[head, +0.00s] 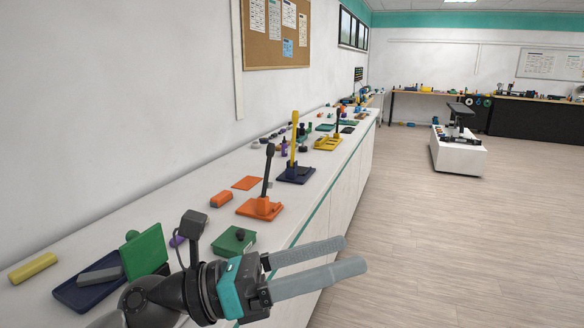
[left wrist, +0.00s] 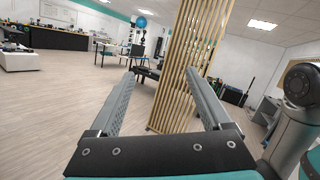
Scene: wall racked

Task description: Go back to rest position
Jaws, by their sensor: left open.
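My left gripper (head: 352,256) reaches out past the front edge of the white counter in the head view, its two grey fingers apart and empty. In the left wrist view the same gripper (left wrist: 172,82) is open with nothing between its fingers. Behind it there stand a slatted wooden divider (left wrist: 188,62) and the room's floor. My right gripper is in neither view.
The long white counter (head: 190,195) runs along the left wall. It bears an orange stand (head: 260,208), a dark blue stand (head: 295,172), a green box (head: 234,241) and a blue tray (head: 88,291).

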